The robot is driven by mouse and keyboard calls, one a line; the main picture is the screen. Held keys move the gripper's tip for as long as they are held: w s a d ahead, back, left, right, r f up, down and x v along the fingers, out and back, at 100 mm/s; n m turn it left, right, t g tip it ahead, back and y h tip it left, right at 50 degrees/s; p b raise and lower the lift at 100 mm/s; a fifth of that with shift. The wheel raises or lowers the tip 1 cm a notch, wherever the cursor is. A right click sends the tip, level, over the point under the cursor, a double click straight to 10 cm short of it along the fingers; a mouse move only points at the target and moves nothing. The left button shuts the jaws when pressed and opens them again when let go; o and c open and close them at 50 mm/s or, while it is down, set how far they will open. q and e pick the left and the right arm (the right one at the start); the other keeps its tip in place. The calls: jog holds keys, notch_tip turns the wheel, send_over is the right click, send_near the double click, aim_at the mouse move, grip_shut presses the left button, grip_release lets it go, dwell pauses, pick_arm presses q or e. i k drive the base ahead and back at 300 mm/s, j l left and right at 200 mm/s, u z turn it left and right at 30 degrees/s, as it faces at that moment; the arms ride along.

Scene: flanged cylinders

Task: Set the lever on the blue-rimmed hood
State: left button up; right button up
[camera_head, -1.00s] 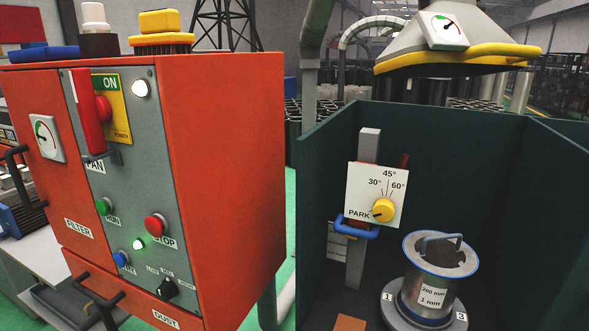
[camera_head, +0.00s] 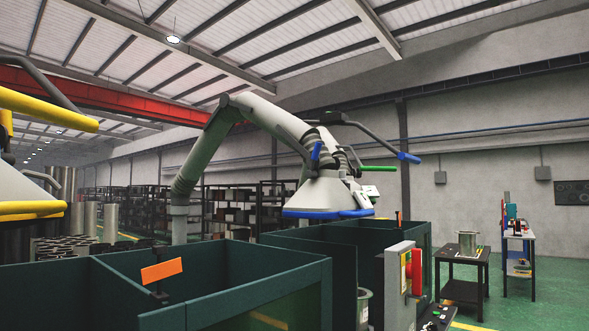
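The blue-rimmed hood (camera_head: 318,192) hangs in the middle of the head view from a jointed grey duct arm (camera_head: 270,122). It is a pale cone with a blue rim (camera_head: 325,214). A short upright blue handle (camera_head: 316,152) stands by its neck, and a green bar (camera_head: 380,169) sticks out to the right. A long grey bar above ends in a blue tip (camera_head: 409,157). A small white box, perhaps a gauge, sits on its right side; its face is too small to read. I cannot tell which of these parts is the lever. Neither gripper is in view.
Dark green booth walls (camera_head: 230,295) stand in front, with an orange tag (camera_head: 162,271). A yellow-rimmed hood (camera_head: 25,208) is at the left edge. A grey control box (camera_head: 400,285) with a red handle stands right of centre. Tables and open floor lie farther right.

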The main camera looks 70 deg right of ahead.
aim_at(312, 174)
jog(key=z, duration=2.4)
jog(key=i+l, duration=0.1)
jog(key=l, duration=0.65)
jog(key=i+l, duration=0.15)
jog(key=l, duration=0.25)
jog(key=l+u, duration=0.1)
jog(key=u, duration=1.45)
